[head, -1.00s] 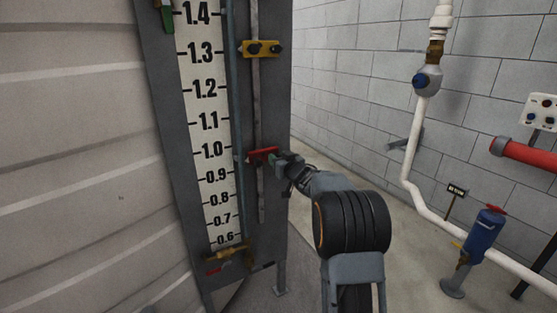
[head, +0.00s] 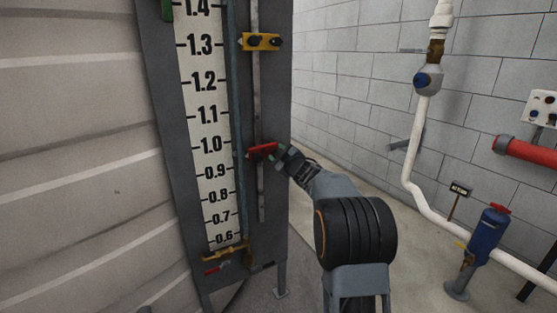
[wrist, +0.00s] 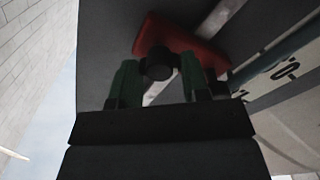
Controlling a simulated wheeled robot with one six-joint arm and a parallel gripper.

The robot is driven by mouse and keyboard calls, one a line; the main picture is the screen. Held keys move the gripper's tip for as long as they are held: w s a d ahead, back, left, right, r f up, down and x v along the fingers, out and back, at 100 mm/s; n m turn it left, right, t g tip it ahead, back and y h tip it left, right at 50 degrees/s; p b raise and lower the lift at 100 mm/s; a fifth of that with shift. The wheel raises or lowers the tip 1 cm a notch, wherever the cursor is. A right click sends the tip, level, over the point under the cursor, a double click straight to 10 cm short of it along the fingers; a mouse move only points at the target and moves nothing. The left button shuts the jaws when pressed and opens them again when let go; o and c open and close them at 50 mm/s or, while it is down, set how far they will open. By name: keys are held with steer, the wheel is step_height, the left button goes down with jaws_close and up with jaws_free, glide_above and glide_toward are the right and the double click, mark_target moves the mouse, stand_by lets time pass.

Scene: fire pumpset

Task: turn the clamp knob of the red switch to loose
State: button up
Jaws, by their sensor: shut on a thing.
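The red switch (head: 262,150) sits on the vertical rod beside the white level scale, near the 1.0 mark. In the wrist view the red switch (wrist: 190,40) is a red block lying across the pale rod. Its dark round clamp knob (wrist: 158,62) faces my wrist camera. My gripper (head: 282,153) reaches the switch from the right. In the wrist view my gripper (wrist: 160,74) has its green fingers on both sides of the knob, shut on it. The knob's turn angle is too dark to read. In the head view the fingers mostly hide the knob.
A yellow switch (head: 262,42) with dark knobs sits higher on the same rod. A brass valve with a red handle (head: 216,268) is at the scale's bottom. White pipe (head: 413,150) and a blue fitting (head: 486,236) stand at right. The floor between is partly clear.

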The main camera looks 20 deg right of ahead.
steer(key=shift+f+n+b, duration=0.15)
steer(key=shift+n+b, duration=2.4)
steer(key=shift+n, duration=2.45)
steer(key=o, duration=0.9)
steer(key=shift+s, duration=0.1)
steer(key=s, duration=0.4)
steer(key=s+d, duration=0.1)
steer(key=s, duration=0.8)
steer(key=shift+s+d, duration=0.25)
steer(key=shift+s, duration=0.05)
